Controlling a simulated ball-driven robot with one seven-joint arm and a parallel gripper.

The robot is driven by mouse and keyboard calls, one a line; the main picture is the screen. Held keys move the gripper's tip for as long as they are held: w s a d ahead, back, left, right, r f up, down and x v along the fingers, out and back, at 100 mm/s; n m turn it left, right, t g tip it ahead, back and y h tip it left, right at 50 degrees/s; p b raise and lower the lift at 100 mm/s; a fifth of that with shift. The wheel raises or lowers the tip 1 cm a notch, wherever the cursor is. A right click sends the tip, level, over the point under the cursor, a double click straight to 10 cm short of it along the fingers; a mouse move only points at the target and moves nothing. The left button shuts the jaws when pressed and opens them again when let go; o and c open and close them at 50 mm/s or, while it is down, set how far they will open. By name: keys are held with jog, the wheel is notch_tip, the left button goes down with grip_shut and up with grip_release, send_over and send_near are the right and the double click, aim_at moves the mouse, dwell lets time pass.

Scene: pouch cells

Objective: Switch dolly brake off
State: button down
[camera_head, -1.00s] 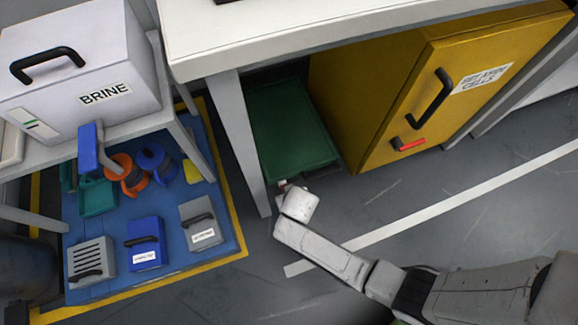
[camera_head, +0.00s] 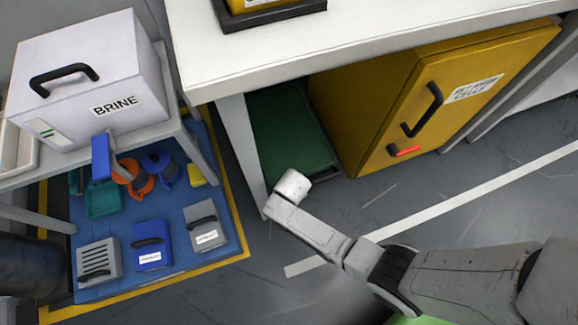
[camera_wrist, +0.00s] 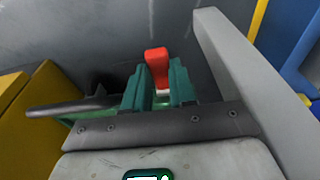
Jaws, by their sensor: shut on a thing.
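The dolly appears as a low dark-green platform (camera_head: 290,128) on the floor under the white bench, left of the yellow cabinet. In the wrist view a red lever (camera_wrist: 156,55) with a rounded end stands between the teal fingers of my gripper (camera_wrist: 159,78). In the head view my white wrist is at the dolly's near edge and hides the fingers and lever. Whether the brake is on or off cannot be told.
The bench leg (camera_head: 243,150) stands close left of my wrist. The yellow cabinet (camera_head: 372,120) has a black handle and a red-ended latch. A blue mat (camera_head: 190,235) with tools and boxes lies left, below the BRINE box (camera_head: 75,85). Floor to the right is clear.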

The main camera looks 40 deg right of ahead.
jog(key=shift+w+d+r+g, duration=0.1)
jog(key=shift+r+g, duration=0.05)
jog(key=shift+g, duration=0.15)
jog(key=c, duration=0.9)
grip_release()
jog(key=shift+r, duration=0.15)
jog(key=r+p, duration=0.2)
jog(key=r, duration=0.1)
jog(key=r+p, duration=0.2)
jog(key=r, duration=0.2)
jog(key=s+r+p, duration=0.1)
jog(key=r+p, duration=0.1)
jog(key=r, duration=0.1)
jog(key=shift+s+a+r, duration=0.1)
jog(key=shift+a+r, duration=0.1)
jog(key=shift+r, duration=0.05)
